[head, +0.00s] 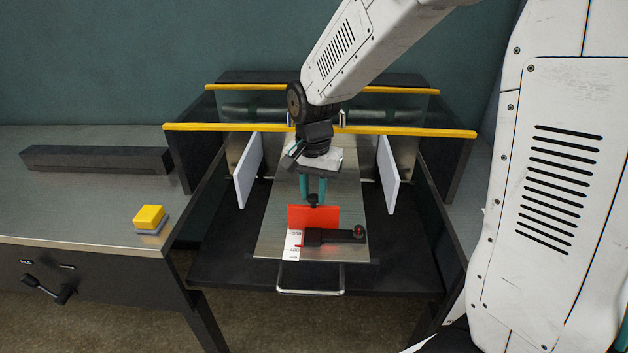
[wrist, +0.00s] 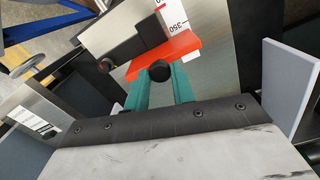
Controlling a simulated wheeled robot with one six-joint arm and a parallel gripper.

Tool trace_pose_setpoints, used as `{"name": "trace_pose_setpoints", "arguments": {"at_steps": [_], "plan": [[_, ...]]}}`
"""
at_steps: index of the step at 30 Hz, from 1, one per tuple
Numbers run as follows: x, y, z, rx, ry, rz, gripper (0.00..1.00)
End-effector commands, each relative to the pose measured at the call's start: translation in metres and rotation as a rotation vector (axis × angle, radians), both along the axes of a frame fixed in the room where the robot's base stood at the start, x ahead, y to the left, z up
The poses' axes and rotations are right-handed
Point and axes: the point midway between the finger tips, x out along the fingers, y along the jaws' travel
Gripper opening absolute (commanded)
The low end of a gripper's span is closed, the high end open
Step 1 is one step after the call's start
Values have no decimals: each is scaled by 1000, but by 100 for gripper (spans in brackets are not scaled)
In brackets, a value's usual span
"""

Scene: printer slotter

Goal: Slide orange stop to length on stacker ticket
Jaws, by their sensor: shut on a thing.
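The orange stop (head: 326,216) stands upright on the metal plate of the stacker, near its front end. My gripper (head: 313,190) is at the back of the stop, with its teal fingers shut on the stop's black knob. In the wrist view the fingers (wrist: 160,88) sit either side of the round black knob (wrist: 160,71), with the orange stop (wrist: 176,52) just beyond. A white scale strip (head: 292,245) lies beside the stop; in the wrist view "350" reads on the strip (wrist: 178,22). The stacker ticket cannot be made out for certain.
A black lever with a round end (head: 335,236) lies in front of the stop. Pale side guides stand left (head: 248,170) and right (head: 388,174) of the plate. Yellow bars (head: 400,131) cross behind. A yellow button (head: 149,217) sits on the left table.

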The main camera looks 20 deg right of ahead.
Motion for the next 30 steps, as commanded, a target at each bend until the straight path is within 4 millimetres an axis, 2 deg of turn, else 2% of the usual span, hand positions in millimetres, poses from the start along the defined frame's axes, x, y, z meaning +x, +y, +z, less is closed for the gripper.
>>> {"name": "trace_pose_setpoints", "arguments": {"at_steps": [3,11,12,14,23,26,30], "plan": [[-9,5,1,1,-2,0,0],[-10,5,1,1,-3,-1,0],[-10,5,1,1,-3,-1,33],[-10,5,1,1,-3,-1,46],[-10,5,2,1,-2,-1,46],[-9,5,12,1,-5,-1,46],[-9,5,36,1,-6,-1,46]]}}
